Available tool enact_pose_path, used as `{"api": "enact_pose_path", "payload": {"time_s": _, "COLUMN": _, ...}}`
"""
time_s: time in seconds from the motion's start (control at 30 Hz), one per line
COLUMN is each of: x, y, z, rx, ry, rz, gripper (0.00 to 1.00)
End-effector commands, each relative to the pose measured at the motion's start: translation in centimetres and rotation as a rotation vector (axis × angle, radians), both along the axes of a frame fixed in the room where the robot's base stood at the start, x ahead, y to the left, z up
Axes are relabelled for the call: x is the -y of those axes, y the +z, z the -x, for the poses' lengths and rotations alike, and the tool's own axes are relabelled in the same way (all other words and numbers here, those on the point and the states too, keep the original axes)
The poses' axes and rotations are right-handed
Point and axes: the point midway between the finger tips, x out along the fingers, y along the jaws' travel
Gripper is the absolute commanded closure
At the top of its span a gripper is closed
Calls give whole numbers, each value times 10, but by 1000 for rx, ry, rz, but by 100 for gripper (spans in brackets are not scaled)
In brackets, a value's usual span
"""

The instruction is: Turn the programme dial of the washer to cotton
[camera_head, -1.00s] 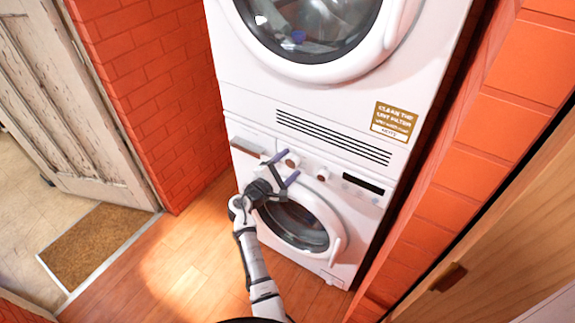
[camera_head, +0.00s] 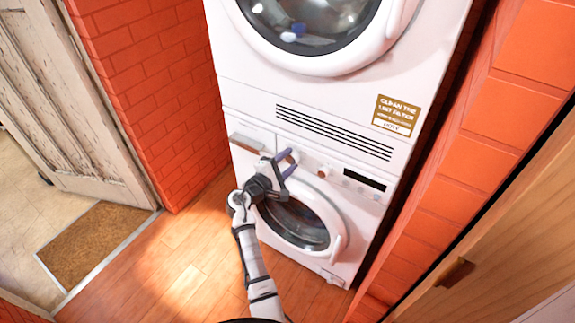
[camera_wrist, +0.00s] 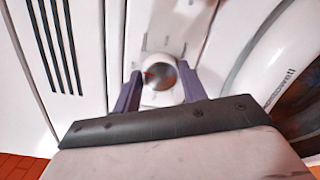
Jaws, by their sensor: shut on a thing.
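The white washer (camera_head: 316,265) is the lower machine, with its round door below the control panel. The panel carries two round dials. My gripper (camera_head: 291,160) is at the left dial (camera_wrist: 159,76), its purple fingers shut on either side of it. The other dial (camera_head: 325,171) stands to the right, untouched, beside a dark display (camera_head: 364,181).
A second machine (camera_head: 255,85) with a round door is stacked above, with dark vent slots (camera_head: 330,133) and a brown label (camera_head: 397,115). Brick walls flank the stack. A wooden cabinet (camera_head: 500,250) is at the right. The wooden floor (camera_head: 180,262) at left is clear.

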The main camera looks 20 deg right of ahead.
Motion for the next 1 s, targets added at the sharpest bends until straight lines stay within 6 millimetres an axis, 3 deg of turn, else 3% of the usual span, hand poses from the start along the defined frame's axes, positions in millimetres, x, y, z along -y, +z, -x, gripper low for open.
{"api": "enact_pose_path", "payload": {"time_s": 0.6, "x": 0, "y": -3, "z": 1, "rx": 379, "ry": 0, "rz": -297, "gripper": 81}}
{"api": "enact_pose_path", "payload": {"time_s": 1.0, "x": 1, "y": -1, "z": 1, "rx": 476, "ry": -3, "rz": -375, "gripper": 81}}
